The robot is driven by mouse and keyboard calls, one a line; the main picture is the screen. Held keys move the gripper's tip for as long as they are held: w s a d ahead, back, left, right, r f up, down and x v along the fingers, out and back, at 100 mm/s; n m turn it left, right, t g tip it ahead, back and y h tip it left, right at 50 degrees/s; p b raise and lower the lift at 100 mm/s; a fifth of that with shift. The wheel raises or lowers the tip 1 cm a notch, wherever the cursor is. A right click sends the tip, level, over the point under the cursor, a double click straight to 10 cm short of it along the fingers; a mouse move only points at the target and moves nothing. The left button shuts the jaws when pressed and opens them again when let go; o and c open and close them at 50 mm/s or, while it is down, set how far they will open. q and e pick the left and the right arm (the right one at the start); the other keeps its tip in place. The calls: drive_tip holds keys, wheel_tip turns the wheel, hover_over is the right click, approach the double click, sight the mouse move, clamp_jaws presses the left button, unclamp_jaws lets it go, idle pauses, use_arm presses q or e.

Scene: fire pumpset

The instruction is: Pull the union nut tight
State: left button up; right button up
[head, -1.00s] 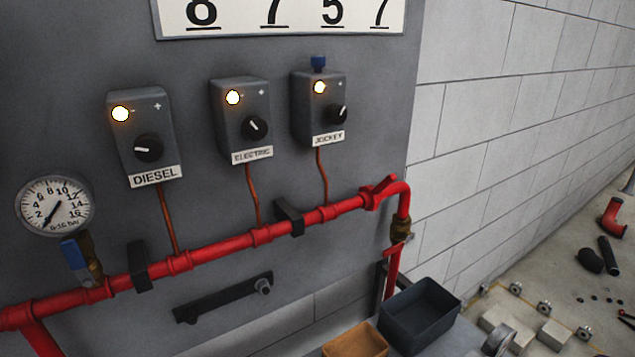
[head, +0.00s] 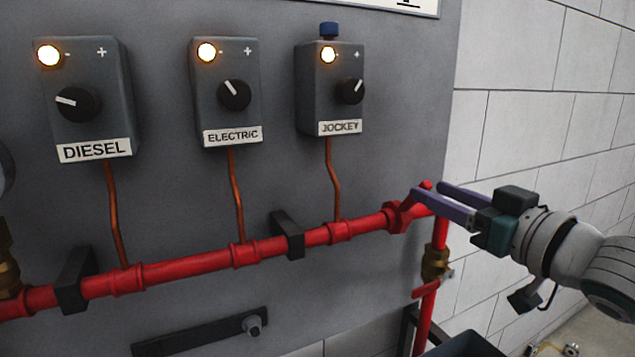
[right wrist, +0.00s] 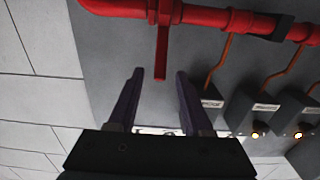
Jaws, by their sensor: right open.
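The red union nut (head: 396,217) sits on the red pipe close to its right-hand elbow. A red bar sticks out from the nut; in the right wrist view the bar (right wrist: 161,55) runs down from the nut (right wrist: 164,13). My right gripper (head: 428,190) reaches in from the right, its purple fingers partly hiding the bar and elbow. In the right wrist view the gripper (right wrist: 160,76) is open, and the bar's end appears between the fingertips, with gaps on both sides. I cannot tell whether a finger touches it. My left gripper is not in view.
The red pipe (head: 190,265) runs along the grey panel, held by black brackets. Controller boxes labelled DIESEL (head: 88,95), ELECTRIC (head: 228,90) and JOCKEY (head: 332,88) hang above it. A brass fitting (head: 434,262) is below the elbow. A dark bin (head: 465,346) stands at the bottom.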

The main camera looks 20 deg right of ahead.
sight(420, 185)
drive_tip(key=shift+w+a, duration=0.2)
drive_tip(key=shift+w, duration=1.85)
clamp_jaws()
